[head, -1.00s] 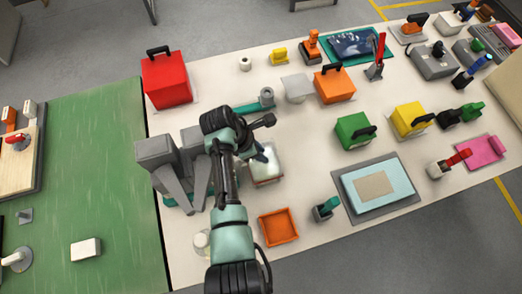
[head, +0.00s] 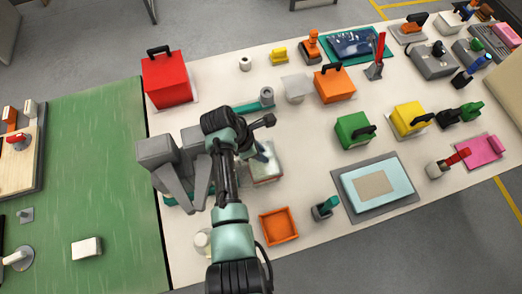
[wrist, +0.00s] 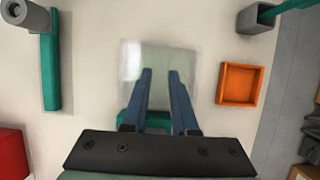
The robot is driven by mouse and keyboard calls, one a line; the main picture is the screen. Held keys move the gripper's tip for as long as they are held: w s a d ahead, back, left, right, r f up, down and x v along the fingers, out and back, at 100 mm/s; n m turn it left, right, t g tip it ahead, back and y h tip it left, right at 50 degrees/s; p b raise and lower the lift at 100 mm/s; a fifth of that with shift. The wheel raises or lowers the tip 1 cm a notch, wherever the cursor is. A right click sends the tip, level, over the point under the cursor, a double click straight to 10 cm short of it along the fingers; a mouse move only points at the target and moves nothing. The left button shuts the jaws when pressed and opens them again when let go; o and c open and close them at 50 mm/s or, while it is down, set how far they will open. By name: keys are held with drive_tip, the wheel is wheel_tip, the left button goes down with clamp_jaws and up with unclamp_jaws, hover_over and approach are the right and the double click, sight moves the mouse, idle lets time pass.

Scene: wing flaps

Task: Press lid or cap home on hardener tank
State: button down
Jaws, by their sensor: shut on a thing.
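A pale, see-through, box-like thing, seemingly the hardener tank with its lid (head: 266,172), stands on the white table just right of my forearm. In the wrist view its square, translucent top (wrist: 158,54) lies under and ahead of the fingers. My gripper (wrist: 161,72) has its two blue fingers around a narrow part over this top, which is hard to make out. In the head view my gripper (head: 260,153) is at the tank's upper left, partly hidden by my arm. I cannot tell whether the lid is fully seated.
An orange tray (head: 278,228) and a teal-handled holder (head: 325,208) stand in front. A teal tool (head: 250,105) lies behind. A grey, two-pronged fixture (head: 180,165) is close on the left, and a red box (head: 167,80) is at the back left. Bare table lies right of the tank.

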drive_tip(key=shift+c, duration=0.7)
unclamp_jaws()
wheel_tip(320, 180, up, 5)
drive_tip(key=p, duration=0.5)
drive_tip(key=shift+r+p, duration=0.85)
drive_tip(key=shift+r, duration=0.2)
clamp_jaws()
